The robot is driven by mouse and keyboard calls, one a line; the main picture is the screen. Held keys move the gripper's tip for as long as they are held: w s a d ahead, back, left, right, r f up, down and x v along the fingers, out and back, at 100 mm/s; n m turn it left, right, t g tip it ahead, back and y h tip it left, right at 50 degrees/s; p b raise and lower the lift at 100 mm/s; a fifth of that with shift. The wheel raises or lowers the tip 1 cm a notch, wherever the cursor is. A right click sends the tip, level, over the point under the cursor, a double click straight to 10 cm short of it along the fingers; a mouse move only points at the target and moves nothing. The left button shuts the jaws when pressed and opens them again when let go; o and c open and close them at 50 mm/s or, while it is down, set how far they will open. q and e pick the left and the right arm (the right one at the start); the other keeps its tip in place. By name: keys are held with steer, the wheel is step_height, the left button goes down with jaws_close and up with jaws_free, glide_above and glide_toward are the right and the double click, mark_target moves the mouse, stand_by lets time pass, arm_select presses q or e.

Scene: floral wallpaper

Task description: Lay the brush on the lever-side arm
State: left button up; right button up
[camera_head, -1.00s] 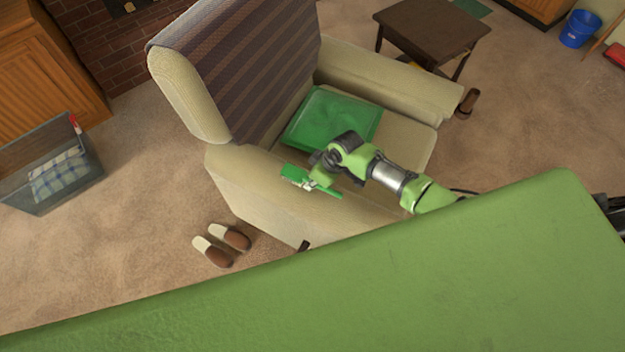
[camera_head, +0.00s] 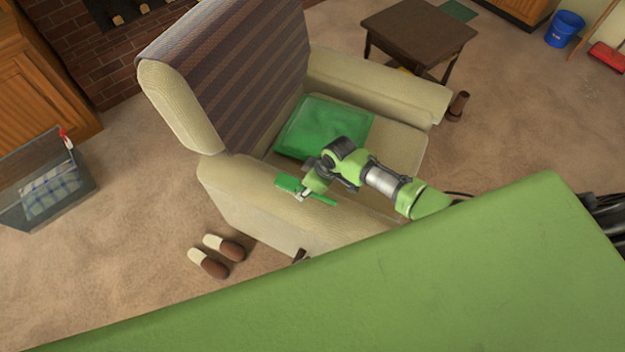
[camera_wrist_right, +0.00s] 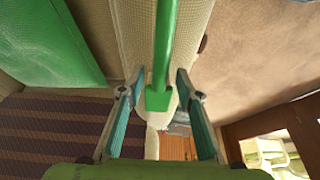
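The green brush (camera_head: 288,183) lies along the top of the beige armchair's near arm (camera_head: 240,183), as far as I can see; exact contact is hard to judge. A dark lever (camera_head: 299,256) shows low at the front of this arm's outer side. My right gripper (camera_head: 303,191) is over the brush. In the right wrist view its two fingers (camera_wrist_right: 158,90) are spread, with gaps on both sides of the brush (camera_wrist_right: 165,50), over the chair arm (camera_wrist_right: 135,25). The gripper hides part of the brush in the head view. My left gripper is not in view.
A green cushion (camera_head: 325,125) lies on the seat. Slippers (camera_head: 217,256) are on the carpet beside the chair. A dark side table (camera_head: 418,30) stands beyond the far arm. A bin with checked cloth (camera_head: 45,190) stands at left.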

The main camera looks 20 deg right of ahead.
steer(key=v, duration=1.1)
steer(key=shift+r+p, duration=0.2)
steer(key=shift+p, duration=0.1)
